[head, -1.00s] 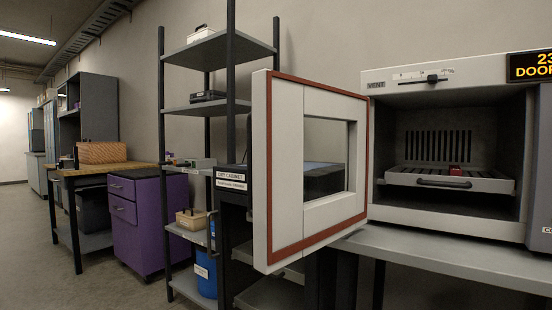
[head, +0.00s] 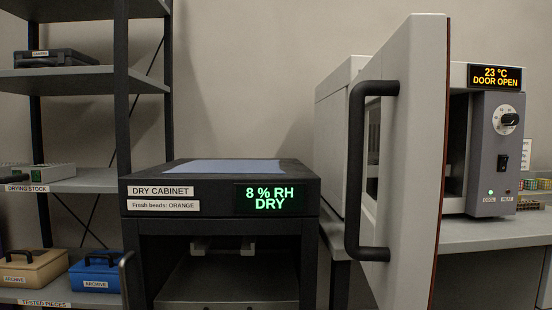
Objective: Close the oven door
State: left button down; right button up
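The oven (head: 340,130) stands on a grey bench at the right. Its door (head: 415,150) is open and swung out toward me, seen nearly edge-on, and it hides much of the oven's opening. A black bar handle (head: 356,170) runs upright on the door's outer face. The oven's display (head: 495,76) reads 23 °C, DOOR OPEN. Neither of my grippers shows in the head view.
A black dry cabinet (head: 220,183) stands left of the oven door, its display reading 8 % RH DRY. Shelving (head: 80,80) with archive boxes (head: 33,268) is at the far left. The bench top (head: 490,235) extends right of the door.

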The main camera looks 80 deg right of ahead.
aim_at(394, 240)
jog(key=z, duration=3.05)
jog(key=i, duration=0.5)
jog(key=z, duration=0.2)
jog(key=k, duration=0.5)
jog(key=z, duration=1.5)
jog(key=k, duration=0.9)
jog(key=u, duration=1.35)
jog(key=i, duration=0.5)
